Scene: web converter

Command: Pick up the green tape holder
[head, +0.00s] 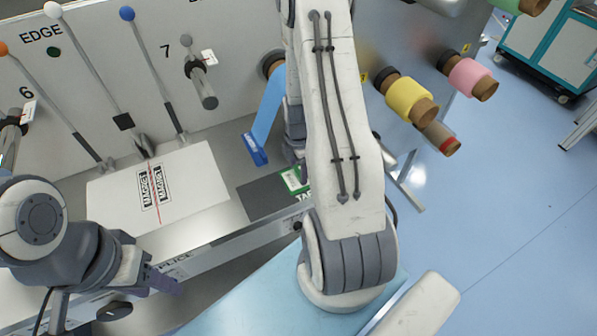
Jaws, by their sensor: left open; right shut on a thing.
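The green tape holder (292,181) shows as a small green and white piece above the dark mat (262,196), partly hidden by my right arm. My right gripper (297,165) is mostly hidden behind that arm's links; the part that shows is at the green holder, and it is shut on it. The exact contact is hidden. My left gripper (166,283) is at the lower left, open and empty, in front of the splice bar and well apart from the green holder.
A blue tape holder (255,149) hangs on blue tape (268,105) from a roll, close left of my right gripper. A white magnet plate (200,185) lies left. Levers (155,75) rise behind it. Yellow (405,98) and pink (468,74) rolls stick out at right.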

